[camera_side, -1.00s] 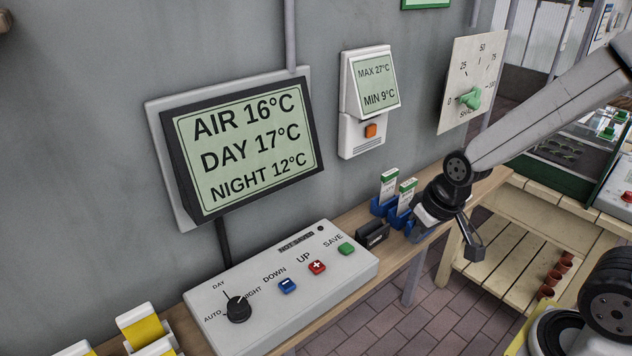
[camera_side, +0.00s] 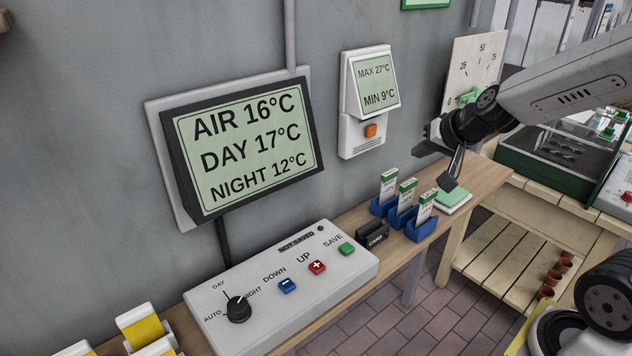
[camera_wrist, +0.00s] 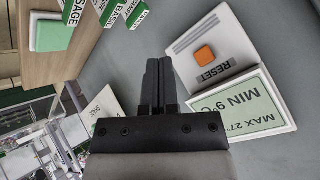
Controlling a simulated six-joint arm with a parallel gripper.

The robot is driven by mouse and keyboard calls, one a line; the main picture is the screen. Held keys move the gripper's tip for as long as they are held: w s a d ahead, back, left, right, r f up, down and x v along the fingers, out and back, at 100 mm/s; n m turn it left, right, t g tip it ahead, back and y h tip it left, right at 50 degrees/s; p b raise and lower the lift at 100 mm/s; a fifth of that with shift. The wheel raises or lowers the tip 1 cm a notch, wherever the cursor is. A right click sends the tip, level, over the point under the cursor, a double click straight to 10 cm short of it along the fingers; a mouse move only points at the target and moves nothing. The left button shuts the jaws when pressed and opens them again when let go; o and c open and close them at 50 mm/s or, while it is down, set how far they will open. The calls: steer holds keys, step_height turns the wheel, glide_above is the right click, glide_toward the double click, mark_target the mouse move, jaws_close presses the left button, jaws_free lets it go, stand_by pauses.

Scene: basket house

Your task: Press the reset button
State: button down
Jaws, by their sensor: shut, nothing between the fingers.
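The reset button is an orange square button (camera_side: 370,131) on the lower part of a white wall unit (camera_side: 347,138), below a display reading MAX 27°C and MIN 9°C. In the wrist view the orange button (camera_wrist: 204,54) sits right of my gripper, beside the label RESET. My gripper (camera_side: 420,142) is shut and empty, to the right of the wall unit in the side view and apart from the button. In the wrist view its fingers (camera_wrist: 155,62) are together and point toward the grey wall.
A shade dial panel (camera_side: 470,65) hangs on the wall behind my wrist. Blue holders (camera_side: 421,230) with seed packets stand on the bench below my gripper. A control box (camera_side: 310,300) with a knob and buttons sits further left, under a large display (camera_side: 250,145).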

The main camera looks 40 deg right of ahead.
mark_target(374, 136)
steer(key=shift+w, duration=0.15)
steer(key=w, duration=0.8)
steer(key=shift+w, duration=0.25)
stand_by(0.5)
steer(key=shift+w, duration=0.9)
stand_by(2.9)
steer(key=shift+s, duration=0.1)
stand_by(0.3)
steer(key=shift+s, duration=0.8)
steer(key=shift+s, duration=0.1)
steer(key=shift+s, duration=2.4)
